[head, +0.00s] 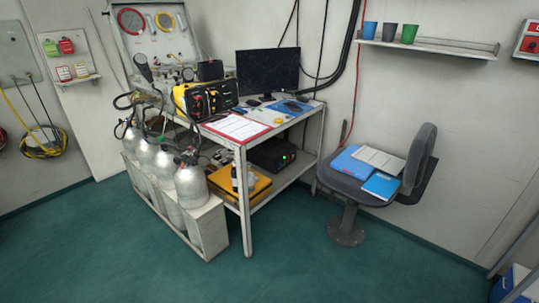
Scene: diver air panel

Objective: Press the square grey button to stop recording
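No square grey button can be made out at this distance. A black box with a small green light (272,155) sits on the shelf under the desk, in shadow; its front controls are too small to read. A yellow and black unit with a dark front panel (206,99) stands on the left part of the desk; its small controls cannot be told apart. A dark monitor (267,72) stands at the back of the desk. Neither of my grippers is in view.
The desk (243,143) stands against the wall. Silver cylinders (190,186) in a rack block its left side. A chair with books (346,178) stands to its right. A wall shelf (430,46) holds cups. The green floor (300,255) in front is clear.

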